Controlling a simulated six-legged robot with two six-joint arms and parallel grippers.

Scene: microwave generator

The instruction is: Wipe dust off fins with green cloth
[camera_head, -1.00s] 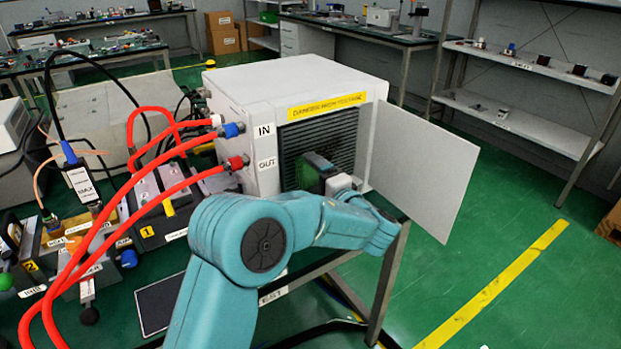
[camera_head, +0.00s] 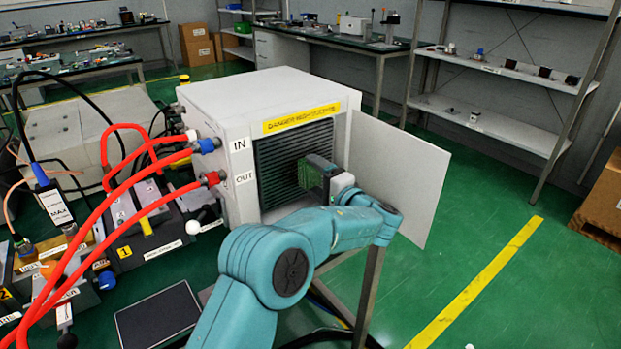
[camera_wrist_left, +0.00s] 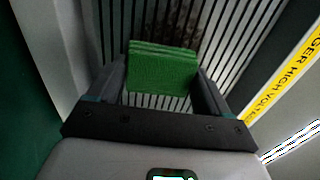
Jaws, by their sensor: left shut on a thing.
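The dark horizontal fins (camera_head: 275,170) fill the open front of the white box (camera_head: 215,105) in the head view. My left gripper (camera_head: 316,176) is in front of the right part of the fins, near the open door. In the left wrist view it is shut on the folded green cloth (camera_wrist_left: 162,70), which lies between both fingers. The cloth is close over the fins (camera_wrist_left: 225,45); I cannot tell whether it touches them. My right gripper is not in view.
The white door (camera_head: 400,175) stands open right of the fins, close to my wrist. Red hoses (camera_head: 120,215) run from the IN and OUT ports at the left. A yellow warning label (camera_head: 300,118) is above the fins. Open green floor lies at the right.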

